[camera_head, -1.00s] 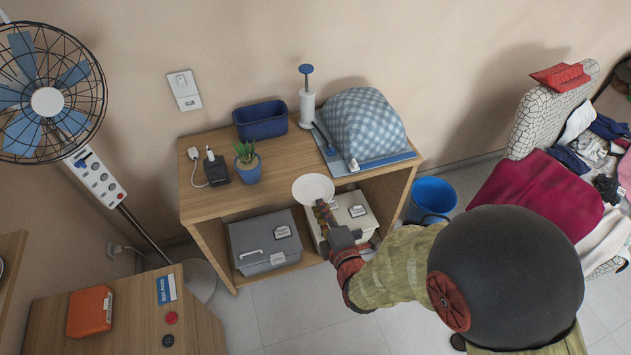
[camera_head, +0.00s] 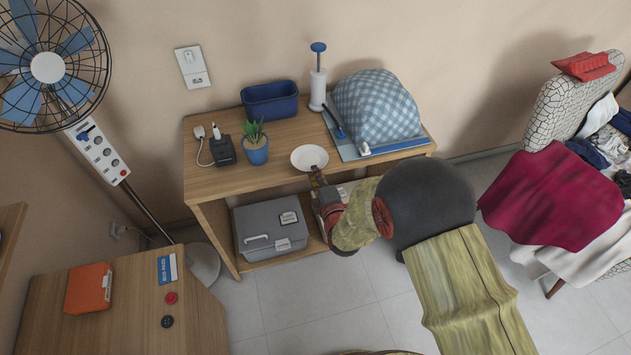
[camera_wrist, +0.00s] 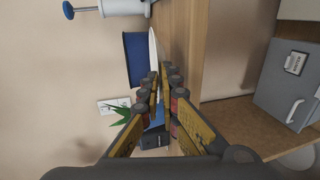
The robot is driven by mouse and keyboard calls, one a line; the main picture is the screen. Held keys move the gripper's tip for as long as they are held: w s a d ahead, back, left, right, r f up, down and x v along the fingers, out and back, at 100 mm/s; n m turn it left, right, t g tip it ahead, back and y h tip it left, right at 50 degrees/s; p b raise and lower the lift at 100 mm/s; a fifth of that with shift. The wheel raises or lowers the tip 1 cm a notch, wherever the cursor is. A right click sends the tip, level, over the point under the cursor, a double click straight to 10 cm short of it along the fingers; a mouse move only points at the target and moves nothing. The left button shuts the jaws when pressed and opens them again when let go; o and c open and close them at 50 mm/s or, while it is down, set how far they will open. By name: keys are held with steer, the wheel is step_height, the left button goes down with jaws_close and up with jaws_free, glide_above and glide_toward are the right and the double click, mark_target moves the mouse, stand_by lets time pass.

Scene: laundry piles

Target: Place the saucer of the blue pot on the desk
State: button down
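The white saucer (camera_head: 309,157) is over the front part of the wooden desk (camera_head: 225,182). In the wrist view the saucer (camera_wrist: 153,48) shows nearly edge-on at my fingertips, close to the desk top; I cannot tell whether it touches it. My gripper (camera_head: 316,174) reaches in from the front with its fingers closed on the saucer's near rim; it also shows in the wrist view (camera_wrist: 160,76). The blue pot (camera_head: 257,155) with a green plant stands on the desk left of the saucer, apart from it. My fingers partly hide the pot in the wrist view.
A blue bin (camera_head: 270,102), a white pump bottle (camera_head: 318,90) and a checkered cushion-like object (camera_head: 377,108) stand behind the saucer. A black charger (camera_head: 222,151) is left of the pot. A grey box (camera_head: 268,228) is on the shelf below. Desk top between pot and saucer is bare.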

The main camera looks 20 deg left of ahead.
steer(key=shift+w+a+f+b, duration=0.15)
steer(key=shift+f+b, duration=0.65)
steer(key=shift+f, duration=0.9)
steer(key=shift+f, duration=0.2)
steer(key=c, duration=2)
jaws_free()
steer(key=shift+c, duration=0.2)
steer(key=shift+r, duration=0.1)
steer(key=p+v, duration=0.3)
steer(key=v, duration=0.9)
